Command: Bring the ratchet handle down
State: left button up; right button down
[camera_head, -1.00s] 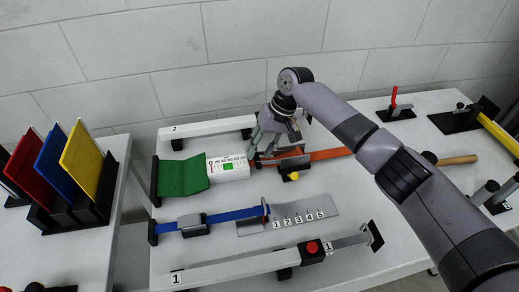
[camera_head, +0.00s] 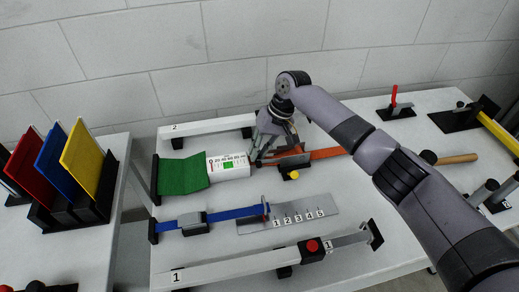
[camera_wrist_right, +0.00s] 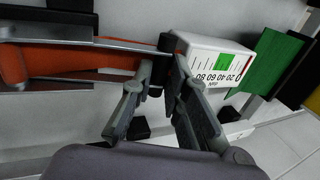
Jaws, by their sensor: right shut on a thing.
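The ratchet with its grey metal handle (camera_head: 296,161) sits on the orange strap (camera_head: 328,153), just right of the white tension gauge (camera_head: 228,165). My right gripper (camera_head: 256,156) is at the gauge end of the ratchet. In the right wrist view my right gripper (camera_wrist_right: 164,84) is shut on the dark end of the ratchet handle (camera_wrist_right: 166,58), beside the gauge (camera_wrist_right: 212,62). The metal bars and orange strap (camera_wrist_right: 50,62) run left from there. The fingers partly hide the grip, and the handle's exact angle is hard to tell. My left gripper is not in view.
A green strap (camera_head: 182,175) lies left of the gauge. In front are a blue strap (camera_head: 238,213), a numbered plate (camera_head: 330,208) and a white bar with a red button (camera_head: 230,268). A wooden-handled tool (camera_head: 457,159) lies to the right. A wall stands behind the table.

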jog(key=shift+r, duration=0.1)
dwell(0.6)
jog(key=shift+d+r+y+p, duration=0.2)
jog(key=shift+r+y+p, duration=0.4)
jog(key=shift+r+p, duration=0.1)
jog(key=d+r+g+y+p, duration=0.1)
jog(key=d+r+y, duration=0.2)
jog(key=r+y, duration=0.1)
jog(key=shift+w+d+r, duration=0.25)
jog(key=shift+w+r, duration=0.2)
jog(key=shift+d, duration=0.1)
